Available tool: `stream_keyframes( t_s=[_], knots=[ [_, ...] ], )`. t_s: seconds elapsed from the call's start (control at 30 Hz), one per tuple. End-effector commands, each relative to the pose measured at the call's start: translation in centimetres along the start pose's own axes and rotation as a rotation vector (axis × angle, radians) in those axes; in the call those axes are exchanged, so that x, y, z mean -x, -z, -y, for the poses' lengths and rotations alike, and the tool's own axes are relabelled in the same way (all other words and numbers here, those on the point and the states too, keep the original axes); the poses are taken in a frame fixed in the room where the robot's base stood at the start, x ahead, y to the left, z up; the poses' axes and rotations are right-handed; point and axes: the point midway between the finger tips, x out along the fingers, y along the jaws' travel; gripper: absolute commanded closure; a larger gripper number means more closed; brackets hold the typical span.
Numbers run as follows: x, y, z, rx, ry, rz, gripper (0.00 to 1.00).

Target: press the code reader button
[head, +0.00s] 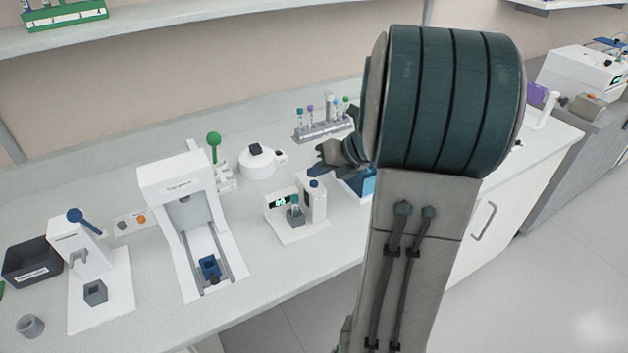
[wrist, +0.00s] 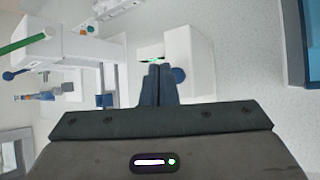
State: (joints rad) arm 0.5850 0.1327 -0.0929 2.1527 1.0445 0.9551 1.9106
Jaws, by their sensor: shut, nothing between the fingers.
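The code reader (head: 297,212) is a small white stand with a dark display showing green and a post topped by a blue button (head: 314,183). A teal-capped tube (head: 295,202) stands in its grey holder. My gripper (head: 317,170) is shut and empty, just above and behind the button in the head view. My arm hides part of the bench to the right.
A white machine (head: 185,185) with a blue carrier stands to the left, with a blue-levered device (head: 68,240) further left. A tube rack (head: 325,131) and a round white device (head: 257,163) stand behind. A blue container (head: 362,184) is right of the reader.

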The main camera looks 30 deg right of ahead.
Motion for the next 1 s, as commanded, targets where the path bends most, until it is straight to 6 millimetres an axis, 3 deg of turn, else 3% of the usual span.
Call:
stream_keyframes(
  t_s=[0.63,1.0],
  knots=[
    [3.5,-2.5,-2.5,-0.001,0.0,0.0,1.0],
    [3.5,-2.5,-2.5,-0.001,0.0,0.0,1.0]
  ],
)
